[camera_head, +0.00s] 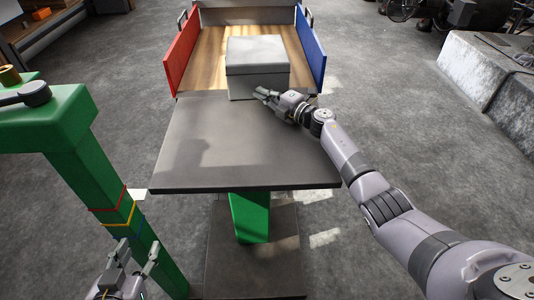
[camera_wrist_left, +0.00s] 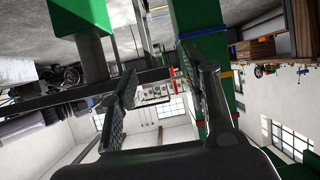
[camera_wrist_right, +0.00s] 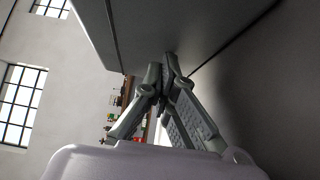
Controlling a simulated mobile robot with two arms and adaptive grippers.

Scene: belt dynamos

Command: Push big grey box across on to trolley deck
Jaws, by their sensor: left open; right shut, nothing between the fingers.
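The big grey box (camera_head: 257,66) stands upright in the head view at the far edge of the dark table (camera_head: 230,155), its far part over the wooden trolley deck (camera_head: 208,62). My right gripper (camera_head: 262,95) is shut and empty, low at the box's near face. In the right wrist view the fingertips (camera_wrist_right: 168,62) are at the underside or face of a grey surface, the box (camera_wrist_right: 150,30); whether they touch is hard to tell. My left gripper (camera_head: 135,258) is open and empty, low at the left near the green post; its fingers also show in the left wrist view (camera_wrist_left: 160,85).
The trolley has a red side panel (camera_head: 183,52) and a blue side panel (camera_head: 311,45) flanking the deck. A green stand (camera_head: 90,140) with coloured bands is at the left. Concrete blocks (camera_head: 480,75) stand at the right. The near table top is clear.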

